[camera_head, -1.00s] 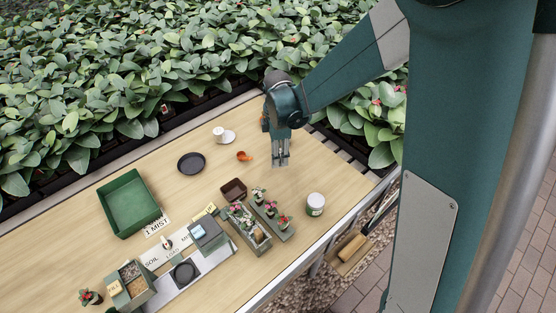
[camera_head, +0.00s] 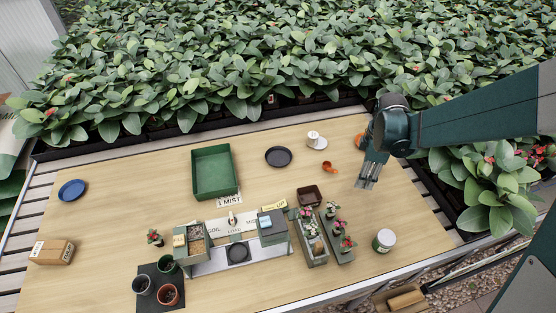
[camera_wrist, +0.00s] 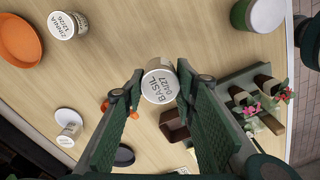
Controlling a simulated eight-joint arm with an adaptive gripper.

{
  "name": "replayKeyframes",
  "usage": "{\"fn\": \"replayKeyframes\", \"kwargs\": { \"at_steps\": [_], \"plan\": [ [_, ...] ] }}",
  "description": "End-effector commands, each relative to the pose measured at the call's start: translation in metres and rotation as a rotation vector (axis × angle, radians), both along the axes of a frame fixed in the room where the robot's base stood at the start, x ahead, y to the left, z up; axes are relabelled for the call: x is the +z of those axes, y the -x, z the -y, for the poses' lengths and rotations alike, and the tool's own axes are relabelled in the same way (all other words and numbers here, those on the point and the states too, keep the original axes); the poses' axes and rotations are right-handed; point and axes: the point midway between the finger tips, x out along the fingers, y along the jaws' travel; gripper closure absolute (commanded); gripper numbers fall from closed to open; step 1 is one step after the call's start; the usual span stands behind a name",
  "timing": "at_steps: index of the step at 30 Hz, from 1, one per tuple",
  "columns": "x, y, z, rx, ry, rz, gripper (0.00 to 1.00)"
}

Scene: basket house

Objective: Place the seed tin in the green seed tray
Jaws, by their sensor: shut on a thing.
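A small pale tin marked "BASIL 04/27" (camera_wrist: 160,85) is between my fingertips in the wrist view, and my gripper (camera_wrist: 158,90) is shut on it. In the head view my gripper (camera_head: 368,184) hangs over the right part of the table; the tin cannot be made out there. The green tray (camera_head: 215,172) is a rectangular open box left of my gripper, near the back edge. It looks empty.
A dark round saucer (camera_head: 278,157), a white cup (camera_head: 313,136) and an orange scoop (camera_head: 328,167) stand between tray and gripper. Planters (camera_head: 313,240) and a white-green can (camera_head: 384,240) are in front. Another labelled tin (camera_wrist: 66,24) stands by an orange dish (camera_wrist: 18,42).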

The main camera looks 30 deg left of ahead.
Motion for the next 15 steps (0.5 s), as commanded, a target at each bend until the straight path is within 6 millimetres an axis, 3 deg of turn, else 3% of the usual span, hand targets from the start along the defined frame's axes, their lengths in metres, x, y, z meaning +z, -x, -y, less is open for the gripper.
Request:
{"fn": "replayKeyframes", "kwargs": {
  "at_steps": [8,15],
  "plan": [
    [0.006,0.0,0.0,0.0,0.0,0.0,0.84],
    [0.03,0.0,0.0,0.0,0.0,0.0,0.84]
  ]
}}
